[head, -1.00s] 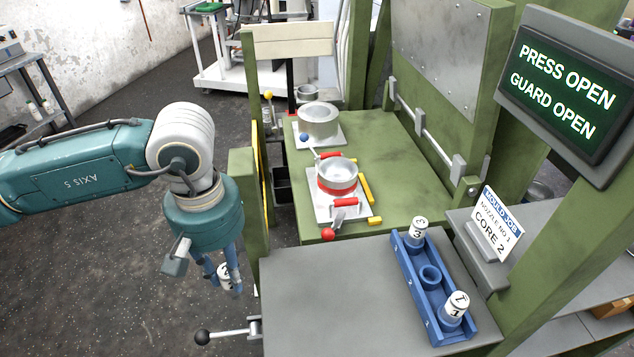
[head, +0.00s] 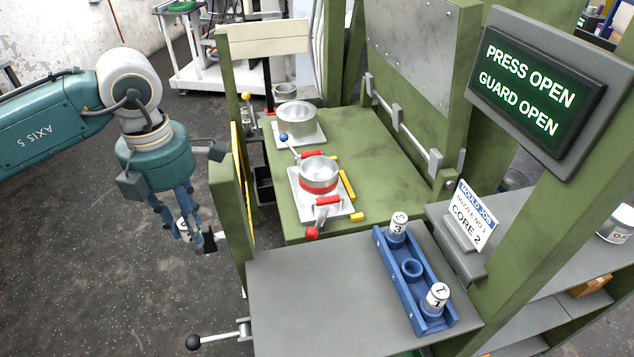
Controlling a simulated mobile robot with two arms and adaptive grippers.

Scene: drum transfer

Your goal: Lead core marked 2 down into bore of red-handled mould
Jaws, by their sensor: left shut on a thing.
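My left gripper (head: 190,232) points down at the left, outside the green press frame and over the dark floor. It is shut on a white-topped core (head: 184,228), mostly hidden between the fingers; its number is hard to read now. The red-handled mould (head: 318,182) is a round metal pot with a red band and an open top. It stands on a light plate on the green press bed, to the right of and beyond my gripper. The core is well apart from the mould. My right gripper is not in view.
A second metal mould (head: 296,119) with a blue-knobbed lever stands behind. A blue rack (head: 387,262) on the grey table (head: 300,290) holds cores marked 3 (head: 398,228) and 1 (head: 437,298); its middle socket is empty. A green post (head: 228,205) stands between my gripper and the press bed.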

